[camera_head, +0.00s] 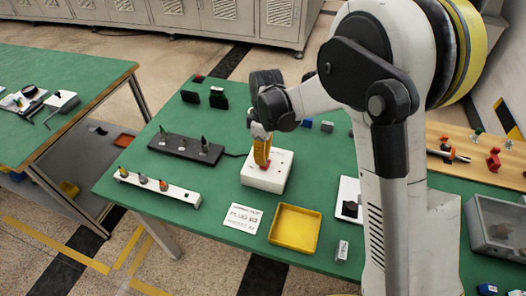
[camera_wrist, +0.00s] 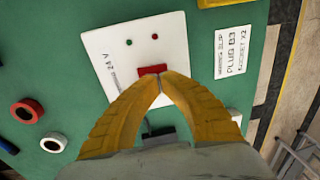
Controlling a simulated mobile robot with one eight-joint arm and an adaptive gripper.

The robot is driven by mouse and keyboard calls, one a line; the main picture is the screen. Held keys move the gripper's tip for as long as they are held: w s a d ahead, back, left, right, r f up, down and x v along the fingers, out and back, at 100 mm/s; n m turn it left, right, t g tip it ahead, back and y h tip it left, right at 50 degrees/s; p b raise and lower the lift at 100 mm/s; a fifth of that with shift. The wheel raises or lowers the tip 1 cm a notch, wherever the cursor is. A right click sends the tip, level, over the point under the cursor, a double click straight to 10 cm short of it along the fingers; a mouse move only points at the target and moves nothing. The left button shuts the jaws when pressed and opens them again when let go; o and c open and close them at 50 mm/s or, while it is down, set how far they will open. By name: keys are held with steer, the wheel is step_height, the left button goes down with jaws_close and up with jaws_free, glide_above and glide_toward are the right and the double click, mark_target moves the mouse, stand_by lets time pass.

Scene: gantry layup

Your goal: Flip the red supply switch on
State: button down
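The white supply box (camera_head: 257,181) lies on the green table, and it also shows in the wrist view (camera_wrist: 111,55). Its red switch (camera_wrist: 152,70) is a small red rocker near the box's middle, partly covered by my fingertips; a bit of the switch (camera_head: 266,165) shows in the head view. A green dot (camera_wrist: 129,42) and a red dot (camera_wrist: 155,37) are on the box's face. My gripper (camera_wrist: 160,78) has its yellow fingertips together at the switch's edge, with nothing seen between them. I cannot tell whether they touch the switch or which way it is set.
A yellow tray (camera_head: 275,234) and a printed card (camera_head: 242,217) lie in front of the box. A dark strip with plugs (camera_head: 184,149) and a white strip (camera_head: 157,188) lie to the left. A grey bin (camera_head: 494,228) stands far right.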

steer(key=shift+f, duration=0.35)
steer(key=shift+s+f, duration=0.1)
